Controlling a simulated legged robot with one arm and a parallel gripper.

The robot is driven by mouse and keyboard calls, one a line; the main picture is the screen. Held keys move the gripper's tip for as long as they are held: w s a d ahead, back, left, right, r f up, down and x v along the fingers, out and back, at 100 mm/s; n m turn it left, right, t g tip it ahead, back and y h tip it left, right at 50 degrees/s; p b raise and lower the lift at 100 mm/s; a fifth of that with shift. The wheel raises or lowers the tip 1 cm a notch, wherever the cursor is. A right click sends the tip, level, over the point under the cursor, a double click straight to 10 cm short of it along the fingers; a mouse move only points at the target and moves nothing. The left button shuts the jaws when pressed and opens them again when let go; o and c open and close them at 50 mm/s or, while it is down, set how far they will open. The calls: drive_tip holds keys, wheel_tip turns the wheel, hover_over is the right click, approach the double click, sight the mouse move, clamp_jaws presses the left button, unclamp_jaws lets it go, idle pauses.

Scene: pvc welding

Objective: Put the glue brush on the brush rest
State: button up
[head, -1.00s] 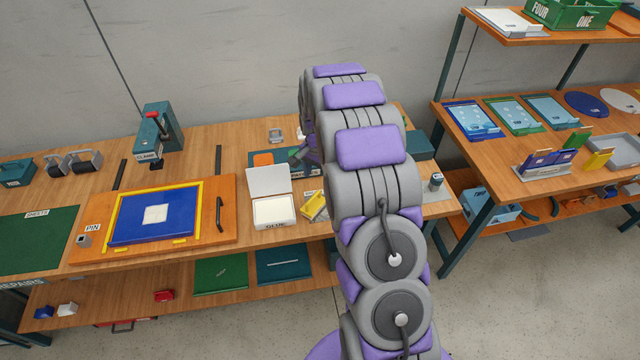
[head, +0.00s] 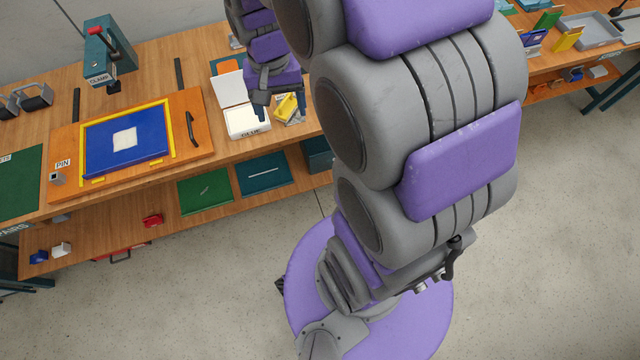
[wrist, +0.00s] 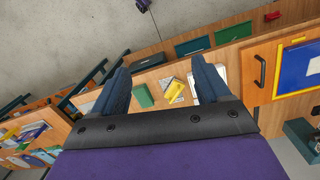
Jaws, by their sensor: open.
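My gripper (head: 268,104) is open and empty above the right part of the workbench. Its two dark fingers also show in the wrist view (wrist: 160,68), spread wide with the bench between them. A yellow item (head: 287,107) lies on the bench beside the white GLUE box (head: 243,122), partly behind my gripper. In the wrist view a yellow item (wrist: 174,90) lies on a pale sheet between the fingers. I cannot tell the brush from its rest at this size.
The GLUE box has its pale lid (head: 230,88) raised. An orange board (head: 188,150) with a blue panel (head: 105,150) lies left. A clamp (head: 100,62) stands behind it. A green block (wrist: 143,95) stands near the yellow item. A lower shelf holds green trays (head: 205,192).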

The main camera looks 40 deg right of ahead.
drive_tip(key=s+a+r+n, duration=0.1)
drive_tip(key=s+a+n, duration=0.1)
drive_tip(key=s, duration=0.8)
drive_tip(key=s+a+r+n, duration=0.1)
drive_tip(key=s+a+n, duration=0.1)
drive_tip(key=s, duration=0.8)
drive_tip(key=shift+a+n+g, duration=0.15)
drive_tip(key=shift+n+g, duration=0.15)
drive_tip(key=shift+n, duration=0.4)
